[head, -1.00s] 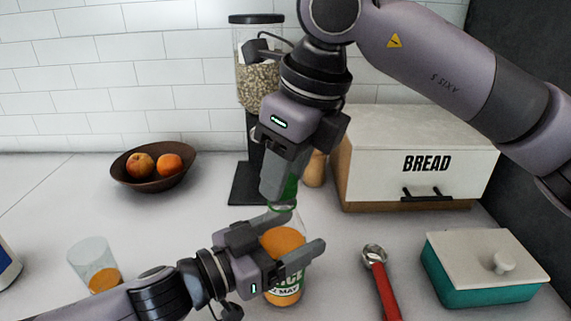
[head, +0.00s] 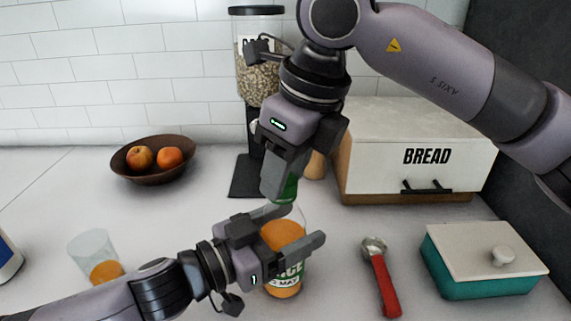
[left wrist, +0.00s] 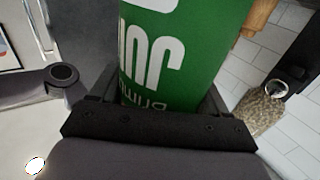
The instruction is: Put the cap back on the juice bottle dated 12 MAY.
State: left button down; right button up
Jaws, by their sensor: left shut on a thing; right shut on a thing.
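The juice bottle (head: 284,288) stands upright on the counter in the head view, orange juice inside and a green label. Its date is partly covered; "MAY" is readable. My left gripper (head: 296,226) is shut around its body from the left. In the left wrist view the green label of the bottle (left wrist: 185,50) fills the space between the jaws. My right gripper (head: 278,190) points down, shut on the green cap (head: 290,190) at the bottle's top. The fingers hide most of the cap and neck. I cannot tell whether cap and neck touch.
A glass of juice (head: 98,258) stands at left. A red-handled tool (head: 383,282) and teal butter dish (head: 485,270) lie to the right. Behind are a fruit bowl (head: 150,174), a grain dispenser (head: 258,75) and a bread box (head: 420,160). The counter between bowl and glass is clear.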

jog(key=m, duration=0.3)
jog(key=shift+s+t+h, duration=0.1)
jog(key=shift+t+h, duration=0.2)
jog(key=shift+t, duration=0.1)
jog(key=m+h, duration=0.1)
jog(key=m, duration=0.3)
jog(key=shift+a+m, duration=0.15)
jog(key=shift+m, duration=0.15)
jog(key=m+h, duration=0.1)
jog(key=m, duration=0.3)
jog(key=shift+a+m+t, duration=0.1)
jog(key=shift+m+t, duration=0.2)
jog(key=shift+m, duration=0.1)
jog(key=m+h, duration=0.1)
jog(key=m, duration=0.2)
jog(key=shift+a, duration=0.1)
jog(key=m+g+h, duration=0.1)
jog(key=m, duration=0.4)
jog(key=m+g+h, duration=0.1)
jog(key=m, duration=0.3)
jog(key=shift+a, duration=0.1)
jog(key=m, duration=0.2)
jog(key=m+g, duration=0.1)
jog(key=m, duration=0.1)
jog(key=shift+w, duration=0.25)
jog(key=m+g, duration=0.1)
jog(key=m, duration=0.3)
